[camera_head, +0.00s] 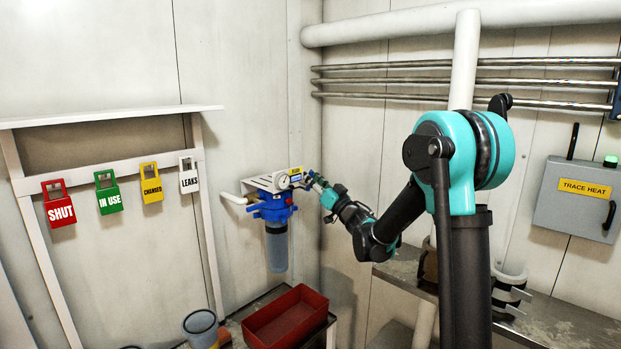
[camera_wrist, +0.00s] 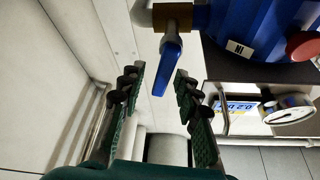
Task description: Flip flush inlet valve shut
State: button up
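The inlet valve shows in the wrist view as a brass body (camera_wrist: 173,17) with a blue lever (camera_wrist: 167,65), beside a blue filter head (camera_wrist: 250,28) marked IN. The lever points away from the pipe line, its free end between my two fingertips in the picture. My gripper (camera_wrist: 160,80) is open, one finger on each side of the lever; I see no clear contact and cannot judge the depth gap. In the head view my gripper (camera_head: 314,181) is at the right of the blue filter head (camera_head: 272,207), and the lever is too small to make out.
A pressure gauge (camera_wrist: 288,114) and a red knob (camera_wrist: 303,45) are close right of my fingers. A white bracket (camera_head: 262,183) carries the filter. A red bin (camera_head: 287,318) stands below. Coloured tags hang on a rack (camera_head: 115,163) at left; a trace heat box (camera_head: 580,200) is at right.

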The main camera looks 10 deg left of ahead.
grip_shut()
jog(key=shift+s+a+n+g+y, duration=0.25)
jog(key=shift+n+g+y, duration=0.15)
jog(key=shift+n, duration=0.8)
jog(key=shift+s+a+n+g+y, duration=0.1)
jog(key=shift+s+n+g+y, duration=0.3)
jog(key=shift+n, duration=0.8)
jog(key=shift+w, duration=0.2)
grip_release()
jog(key=v, duration=0.8)
